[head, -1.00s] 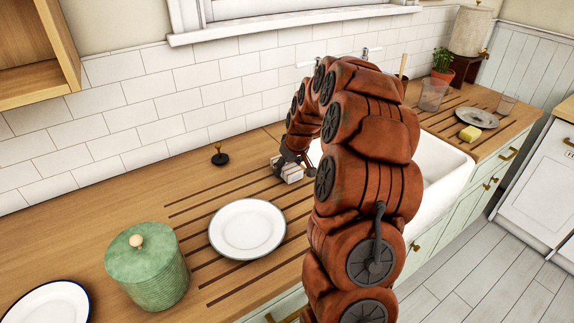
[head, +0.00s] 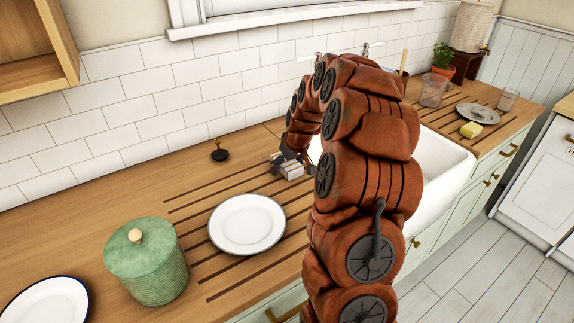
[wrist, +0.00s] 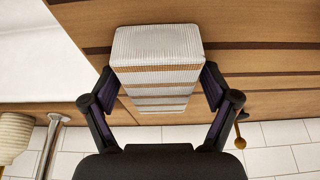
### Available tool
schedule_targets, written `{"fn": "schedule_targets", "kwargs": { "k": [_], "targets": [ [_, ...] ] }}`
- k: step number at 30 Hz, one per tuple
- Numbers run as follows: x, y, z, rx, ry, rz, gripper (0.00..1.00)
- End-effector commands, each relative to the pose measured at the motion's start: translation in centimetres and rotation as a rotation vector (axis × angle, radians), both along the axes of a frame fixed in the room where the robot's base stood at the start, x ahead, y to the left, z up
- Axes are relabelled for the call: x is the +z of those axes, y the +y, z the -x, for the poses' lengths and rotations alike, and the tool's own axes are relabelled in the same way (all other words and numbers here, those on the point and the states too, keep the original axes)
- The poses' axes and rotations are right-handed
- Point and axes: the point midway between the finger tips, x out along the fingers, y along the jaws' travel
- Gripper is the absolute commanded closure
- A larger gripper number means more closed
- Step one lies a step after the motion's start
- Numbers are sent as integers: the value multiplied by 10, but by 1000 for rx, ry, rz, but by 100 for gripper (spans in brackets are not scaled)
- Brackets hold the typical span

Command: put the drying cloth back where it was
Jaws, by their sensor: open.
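In the wrist view the cloth (wrist: 157,48) lies between the two fingers of my gripper (wrist: 161,88), lengthwise away from the palm. My gripper (head: 286,163) is open around it, with a finger on each side; whether either finger touches it is hard to tell. My arm hides part of the sink and the counter just right of the cloth.
A white plate (head: 247,224) lies on the drainboard in front of the cloth. A green lidded canister (head: 148,265) and a blue-rimmed plate (head: 47,304) stand left. A small black-based peg (head: 219,153) is behind. The white sink (head: 445,172) is right.

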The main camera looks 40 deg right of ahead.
Motion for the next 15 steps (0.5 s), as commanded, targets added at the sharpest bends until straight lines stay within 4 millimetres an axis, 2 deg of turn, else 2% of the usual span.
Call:
{"fn": "schedule_targets", "kwargs": {
  "k": [8, 15],
  "targets": [
    [4, 0, 0, 0, -1, 1, 14],
    [23, 0, 6, 0, -2, 1, 14]
  ]
}}
